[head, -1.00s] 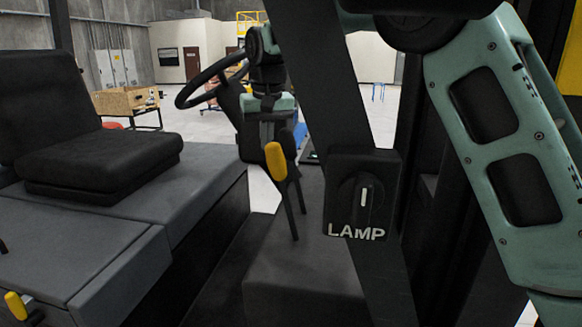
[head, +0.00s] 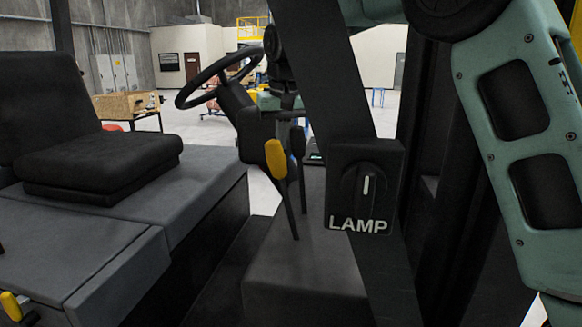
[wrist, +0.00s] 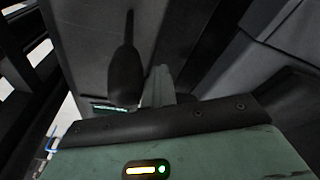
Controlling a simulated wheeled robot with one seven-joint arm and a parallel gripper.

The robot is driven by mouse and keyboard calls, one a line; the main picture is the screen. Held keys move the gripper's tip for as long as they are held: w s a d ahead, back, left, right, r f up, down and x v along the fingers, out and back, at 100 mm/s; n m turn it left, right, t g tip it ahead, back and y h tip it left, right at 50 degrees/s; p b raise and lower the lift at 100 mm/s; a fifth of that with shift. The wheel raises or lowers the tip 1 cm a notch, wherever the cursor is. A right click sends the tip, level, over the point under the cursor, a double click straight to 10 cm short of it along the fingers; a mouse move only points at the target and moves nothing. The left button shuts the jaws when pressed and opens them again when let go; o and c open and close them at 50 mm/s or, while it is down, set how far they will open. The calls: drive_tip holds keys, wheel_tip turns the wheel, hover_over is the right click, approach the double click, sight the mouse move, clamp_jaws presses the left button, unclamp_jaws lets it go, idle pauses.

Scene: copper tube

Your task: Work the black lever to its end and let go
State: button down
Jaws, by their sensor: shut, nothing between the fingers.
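The black lever (head: 298,142) stands on the dark console, just right of and behind a yellow-handled lever (head: 276,160). In the wrist view its dark rounded knob (wrist: 125,76) and thin stem show left of centre. My gripper (wrist: 161,86) is shut and empty, its pale fingers close beside the knob on the right. I cannot tell whether they touch it. In the head view my wrist is partly hidden behind the slanted black post, and the fingertips are not clearly seen.
A slanted black post (head: 325,75) with a LAMP switch box (head: 364,185) stands in front. The steering wheel (head: 220,78) is behind the levers. A black seat (head: 85,140) is at left. Another yellow knob (head: 12,305) is at lower left.

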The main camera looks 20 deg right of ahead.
drive_tip(key=shift+s+d+b, duration=0.35)
drive_tip(key=shift+s+d, duration=0.25)
drive_tip(key=shift+d, duration=0.35)
drive_tip(key=w+a+p, duration=0.5)
drive_tip(key=a+p, duration=0.1)
drive_tip(key=a, duration=0.1)
drive_tip(key=shift+a+p, duration=0.3)
drive_tip(key=shift+p, duration=0.1)
idle(0.9)
drive_tip(key=w+p+v, duration=0.1)
drive_tip(key=p+v, duration=0.6)
drive_tip(key=shift+w+r, duration=0.25)
drive_tip(key=shift+r, duration=0.35)
